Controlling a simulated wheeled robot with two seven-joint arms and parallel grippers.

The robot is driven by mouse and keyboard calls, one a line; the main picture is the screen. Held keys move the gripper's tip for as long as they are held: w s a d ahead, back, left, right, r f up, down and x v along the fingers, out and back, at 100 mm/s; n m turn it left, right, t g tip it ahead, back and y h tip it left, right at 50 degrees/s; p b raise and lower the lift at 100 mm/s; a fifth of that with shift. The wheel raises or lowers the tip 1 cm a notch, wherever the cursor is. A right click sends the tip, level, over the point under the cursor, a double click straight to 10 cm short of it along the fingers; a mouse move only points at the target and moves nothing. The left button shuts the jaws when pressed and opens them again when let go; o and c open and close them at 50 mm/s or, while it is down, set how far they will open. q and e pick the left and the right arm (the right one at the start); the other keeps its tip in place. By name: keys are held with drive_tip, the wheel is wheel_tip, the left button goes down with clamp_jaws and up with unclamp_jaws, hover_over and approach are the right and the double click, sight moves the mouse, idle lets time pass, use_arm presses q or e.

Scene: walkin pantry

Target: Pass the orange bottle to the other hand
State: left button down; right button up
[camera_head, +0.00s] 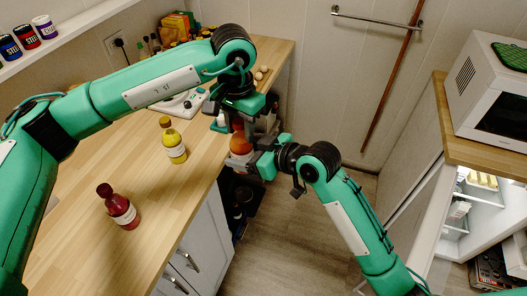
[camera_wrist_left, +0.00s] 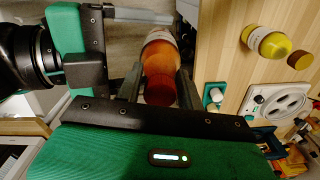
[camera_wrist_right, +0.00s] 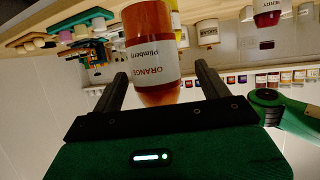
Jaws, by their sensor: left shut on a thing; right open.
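The orange bottle (camera_head: 241,144) is held in the air just off the counter's edge, partly hidden by my grippers in the head view. My left gripper (camera_head: 238,128) comes down from above and is shut on it. In the left wrist view the bottle (camera_wrist_left: 160,68) sits between the two fingers. My right gripper (camera_head: 247,161) is open and reaches in from the right, low on the bottle. In the right wrist view the bottle (camera_wrist_right: 152,48), with its label reading ORANGE, stands ahead with its near end between the spread fingers, a gap visible on each side.
A yellow bottle (camera_head: 173,142) and a dark red bottle (camera_head: 119,207) stand on the wooden counter (camera_head: 80,215). A white scale (camera_head: 184,103) is behind them. A microwave (camera_head: 490,90) is at right. The floor (camera_head: 300,240) between is clear.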

drive_tip(key=shift+x, duration=1.35)
drive_tip(key=shift+c, duration=0.5)
drive_tip(key=c, duration=1.1)
use_arm(q)
drive_tip(key=c, duration=0.9)
unclamp_jaws()
use_arm(e)
drive_tip(key=shift+r, duration=0.1)
drive_tip(key=shift+c, duration=0.4)
use_arm(q)
drive_tip(key=shift+o, duration=0.4)
drive_tip(key=shift+d, duration=0.1)
drive_tip(key=shift+s+d, duration=0.15)
